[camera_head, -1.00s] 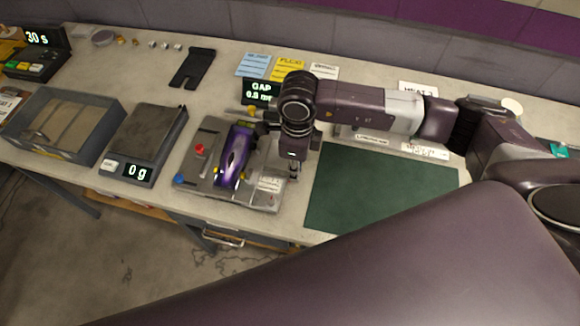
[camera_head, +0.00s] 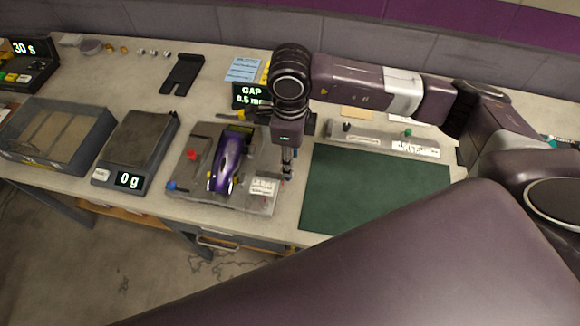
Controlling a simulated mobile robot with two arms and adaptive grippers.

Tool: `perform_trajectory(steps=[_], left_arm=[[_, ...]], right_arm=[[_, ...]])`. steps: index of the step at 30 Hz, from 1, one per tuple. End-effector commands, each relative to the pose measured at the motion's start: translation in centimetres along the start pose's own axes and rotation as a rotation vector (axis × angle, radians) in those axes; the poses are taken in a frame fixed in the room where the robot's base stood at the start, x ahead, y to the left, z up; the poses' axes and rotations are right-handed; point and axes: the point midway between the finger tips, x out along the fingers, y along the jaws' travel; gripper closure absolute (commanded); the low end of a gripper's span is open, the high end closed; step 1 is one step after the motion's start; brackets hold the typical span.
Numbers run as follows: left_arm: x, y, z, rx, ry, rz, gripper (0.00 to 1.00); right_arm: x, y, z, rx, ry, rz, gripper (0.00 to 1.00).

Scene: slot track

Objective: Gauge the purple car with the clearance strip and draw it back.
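The purple car (camera_head: 228,163) lies lengthwise on a grey fixture plate (camera_head: 196,197), with a yellow-green piece at its far end. My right gripper (camera_head: 287,172) points down at the plate's right edge, beside the car and apart from it. Its fingers look narrow and partly merge with the wrist, so I cannot tell whether they are open or hold anything. I cannot make out the clearance strip for certain. A gap display (camera_head: 251,96) behind the plate reads about 0.5 mm. My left gripper is not in view.
Red (camera_head: 192,154) and blue (camera_head: 171,186) knobs stand left of the car. A scale (camera_head: 133,145) reading 0 g and a clear-lidded box (camera_head: 60,130) are further left. A green mat (camera_head: 375,190) lies clear at right. A black forked piece (camera_head: 182,75) lies behind.

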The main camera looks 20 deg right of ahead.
Motion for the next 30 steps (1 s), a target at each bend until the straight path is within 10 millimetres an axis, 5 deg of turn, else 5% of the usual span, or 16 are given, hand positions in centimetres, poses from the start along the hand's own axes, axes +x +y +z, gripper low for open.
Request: perform_trajectory(steps=[10, 30], left_arm=[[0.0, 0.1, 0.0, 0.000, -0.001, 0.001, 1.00], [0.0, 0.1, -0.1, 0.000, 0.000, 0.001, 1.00]], right_arm=[[-5.4, -0.1, -0.1, 0.002, -0.001, -0.001, 0.67], [-5.8, 0.0, -0.1, 0.002, 0.000, 0.001, 0.67]])
